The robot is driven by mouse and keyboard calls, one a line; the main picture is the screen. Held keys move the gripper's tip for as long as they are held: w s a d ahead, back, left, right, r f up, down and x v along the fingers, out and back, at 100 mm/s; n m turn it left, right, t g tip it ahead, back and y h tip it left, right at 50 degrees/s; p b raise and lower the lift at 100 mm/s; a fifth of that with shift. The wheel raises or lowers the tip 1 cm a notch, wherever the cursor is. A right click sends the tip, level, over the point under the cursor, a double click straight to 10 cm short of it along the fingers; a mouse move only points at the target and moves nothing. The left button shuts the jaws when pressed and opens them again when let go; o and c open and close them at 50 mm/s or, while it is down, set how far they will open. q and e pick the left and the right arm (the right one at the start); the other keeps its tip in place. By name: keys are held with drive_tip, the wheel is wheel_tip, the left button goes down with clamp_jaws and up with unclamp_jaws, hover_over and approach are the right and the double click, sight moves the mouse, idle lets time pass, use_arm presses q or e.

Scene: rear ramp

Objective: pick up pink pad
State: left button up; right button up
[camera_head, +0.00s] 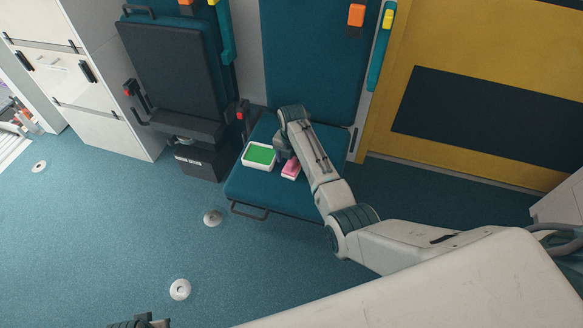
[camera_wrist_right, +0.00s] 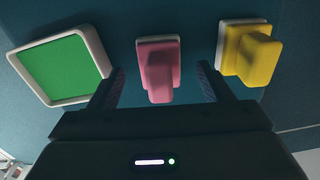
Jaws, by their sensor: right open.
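The pink pad (camera_head: 291,169) lies on the teal seat (camera_head: 249,187), beside the white tray with a green inside. In the right wrist view the pink pad (camera_wrist_right: 157,52) has a raised block on a paler base. My right gripper (camera_wrist_right: 160,80) is open, with one finger to each side of the pad's near end and a gap on both sides. In the head view my right gripper (camera_head: 286,157) is over the seat, just behind the pad and partly hidden by my arm. Only a dark piece of what may be my left gripper (camera_head: 140,322) shows at the bottom edge.
The white tray (camera_head: 245,161) with the green inside is left of the pad. A yellow pad (camera_wrist_right: 252,53) on a white base is to its right in the wrist view, hidden by my arm in the head view. A dark folded seat (camera_head: 172,75) stands at left.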

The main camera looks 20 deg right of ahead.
drive_tip(key=shift+a+f, duration=0.1)
drive_tip(key=shift+f, duration=1.4)
drive_tip(key=shift+r, duration=0.1)
drive_tip(key=c, duration=1.1)
use_arm(q)
drive_tip(key=shift+r, duration=0.85)
